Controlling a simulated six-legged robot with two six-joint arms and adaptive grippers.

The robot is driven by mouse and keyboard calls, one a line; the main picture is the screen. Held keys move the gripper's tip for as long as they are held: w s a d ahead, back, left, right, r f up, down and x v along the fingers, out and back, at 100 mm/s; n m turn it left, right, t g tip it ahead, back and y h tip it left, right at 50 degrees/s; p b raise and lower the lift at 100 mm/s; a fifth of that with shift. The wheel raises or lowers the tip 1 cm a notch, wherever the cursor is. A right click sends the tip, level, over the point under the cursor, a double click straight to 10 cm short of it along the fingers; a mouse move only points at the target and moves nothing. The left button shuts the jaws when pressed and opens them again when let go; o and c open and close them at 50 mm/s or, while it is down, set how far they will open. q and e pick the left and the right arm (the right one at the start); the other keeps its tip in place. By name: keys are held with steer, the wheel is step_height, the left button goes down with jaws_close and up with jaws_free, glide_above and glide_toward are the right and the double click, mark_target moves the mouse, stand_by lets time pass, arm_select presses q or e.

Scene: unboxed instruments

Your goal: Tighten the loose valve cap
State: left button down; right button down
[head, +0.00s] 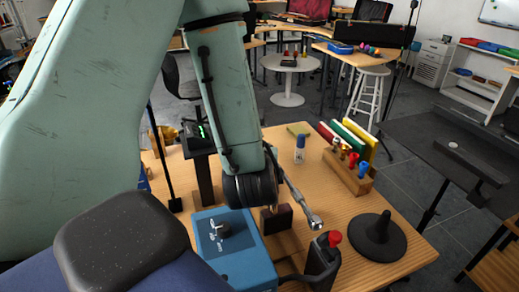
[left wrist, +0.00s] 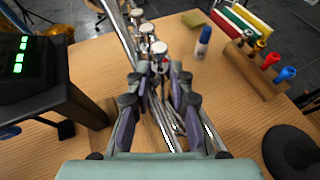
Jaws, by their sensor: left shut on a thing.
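A silver valved instrument, like a trumpet (left wrist: 122,32), runs between my fingers in the left wrist view. Its valve caps (left wrist: 147,28) stand in a row just beyond the fingertips; which one is loose I cannot tell. In the head view only a silver tube of the instrument (head: 296,194) shows, slanting out from behind my left arm to a round end. My left gripper (left wrist: 158,76) is shut on the instrument, with silver tubes between its fingers; the exact part held is unclear. In the head view its fingers are hidden behind my wrist. My right gripper is not in view.
A blue box with a knob (head: 235,258) stands in front, with a red-topped holder (head: 323,260) and black cone (head: 380,240) to its right. A bottle (head: 300,150), wooden rack (head: 347,175) and green-display device (left wrist: 35,70) surround the instrument. Bare tabletop lies before the rack.

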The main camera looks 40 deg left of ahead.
arm_select(q)
steer(key=c, duration=1.2)
jaws_free()
steer(key=shift+w+d+r+n+g+y+p, duration=0.1)
steer(key=shift+w+d+n+g+y+p, duration=0.1)
steer(key=shift+n+g+y+p, duration=0.5)
